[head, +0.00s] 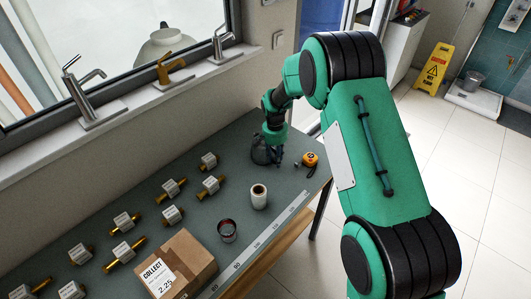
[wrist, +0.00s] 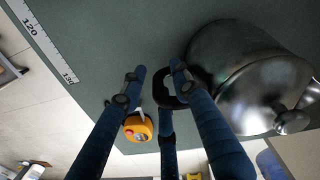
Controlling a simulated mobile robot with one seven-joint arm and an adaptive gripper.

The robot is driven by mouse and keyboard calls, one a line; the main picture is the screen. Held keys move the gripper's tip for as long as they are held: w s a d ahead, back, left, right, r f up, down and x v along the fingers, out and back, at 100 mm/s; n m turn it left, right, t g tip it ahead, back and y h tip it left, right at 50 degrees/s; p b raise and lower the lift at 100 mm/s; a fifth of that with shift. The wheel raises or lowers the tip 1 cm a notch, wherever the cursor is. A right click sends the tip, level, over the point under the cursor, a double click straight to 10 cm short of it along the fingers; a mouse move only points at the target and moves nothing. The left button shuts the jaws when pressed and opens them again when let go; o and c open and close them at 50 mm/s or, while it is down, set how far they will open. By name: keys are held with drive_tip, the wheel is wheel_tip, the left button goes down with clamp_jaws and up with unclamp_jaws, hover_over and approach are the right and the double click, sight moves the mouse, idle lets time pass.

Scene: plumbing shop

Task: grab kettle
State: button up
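A dark, shiny metal kettle (head: 261,155) stands at the far end of the green-grey table. In the wrist view the kettle (wrist: 255,80) fills the right side, with its round lid knob at the lower right. Its black loop handle (wrist: 161,92) points left, in among my fingers. My gripper (wrist: 155,85) has blue fingers that are spread apart. The right finger is close to or beside the handle; contact cannot be told. The left finger stands clear of it. In the head view my gripper (head: 275,150) is low over the table and partly covers the kettle.
An orange tape measure (head: 310,160) lies right of the kettle, and in the wrist view it (wrist: 137,127) shows beside the left finger. A window wall is behind.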

clamp_jaws()
drive_tip(key=shift+r, duration=0.25)
drive_tip(key=shift+r+p, duration=0.3)
drive_tip(key=shift+r, duration=1.25)
drive_tip(key=s+d+r+p, duration=0.1)
drive_tip(key=s+d, duration=0.1)
drive_tip(key=s, duration=1.3)
drive_tip(key=shift+s+d+r, duration=0.2)
drive_tip(key=shift+s, duration=0.15)
